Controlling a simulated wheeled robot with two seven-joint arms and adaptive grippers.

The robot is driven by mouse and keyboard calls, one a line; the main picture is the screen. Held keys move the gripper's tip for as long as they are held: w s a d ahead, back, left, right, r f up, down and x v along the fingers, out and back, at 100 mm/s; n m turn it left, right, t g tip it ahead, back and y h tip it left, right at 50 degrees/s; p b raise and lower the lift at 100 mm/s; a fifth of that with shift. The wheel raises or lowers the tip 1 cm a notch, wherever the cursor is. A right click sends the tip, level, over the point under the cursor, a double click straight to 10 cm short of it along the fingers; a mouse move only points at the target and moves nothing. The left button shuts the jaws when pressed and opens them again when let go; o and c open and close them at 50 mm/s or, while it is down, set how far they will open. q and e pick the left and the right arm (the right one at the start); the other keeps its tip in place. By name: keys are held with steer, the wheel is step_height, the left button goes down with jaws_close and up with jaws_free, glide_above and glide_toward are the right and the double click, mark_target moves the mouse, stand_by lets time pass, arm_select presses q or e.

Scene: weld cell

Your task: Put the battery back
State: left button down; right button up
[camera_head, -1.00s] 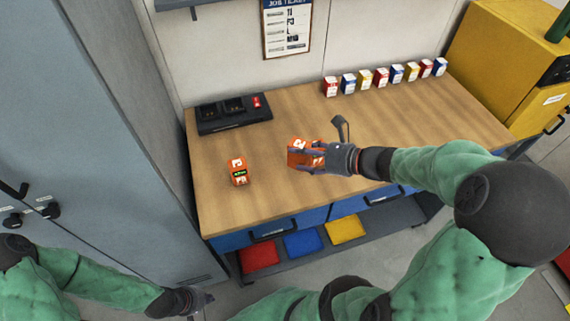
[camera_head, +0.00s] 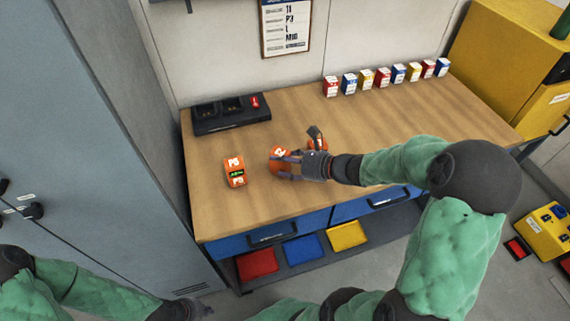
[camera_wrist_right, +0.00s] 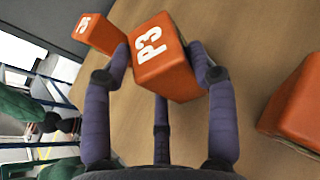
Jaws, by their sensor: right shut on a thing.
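My right gripper (camera_head: 283,163) is shut on an orange battery marked P3 (camera_head: 278,154), which also shows between the fingers in the right wrist view (camera_wrist_right: 160,58). I cannot tell whether it touches the bench. An orange battery marked P5 (camera_head: 235,172) stands to its left on the bench; it also shows in the right wrist view (camera_wrist_right: 97,33). Another orange block (camera_wrist_right: 297,108) is at the right of the wrist view, partly cut off. A black charger (camera_head: 222,117) with dark slots lies at the bench's back left. My left gripper (camera_head: 193,308) is low at the bottom, its fingers unclear.
The wooden bench (camera_head: 420,120) is mostly clear. A row of small coloured boxes (camera_head: 381,77) stands along its back right. A job ticket (camera_head: 286,26) hangs on the wall. A grey cabinet (camera_head: 100,130) rises at the left; a yellow cabinet (camera_head: 495,60) stands at the right.

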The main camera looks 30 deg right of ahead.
steer(key=shift+r, duration=0.2)
steer(key=shift+f, duration=0.1)
steer(key=shift+f, duration=0.15)
steer(key=o, duration=1.3)
steer(key=shift+r, duration=0.3)
steer(key=p+v, duration=0.4)
steer(key=v, duration=0.8)
steer(key=shift+f, duration=0.15)
steer(key=shift+s, duration=0.1)
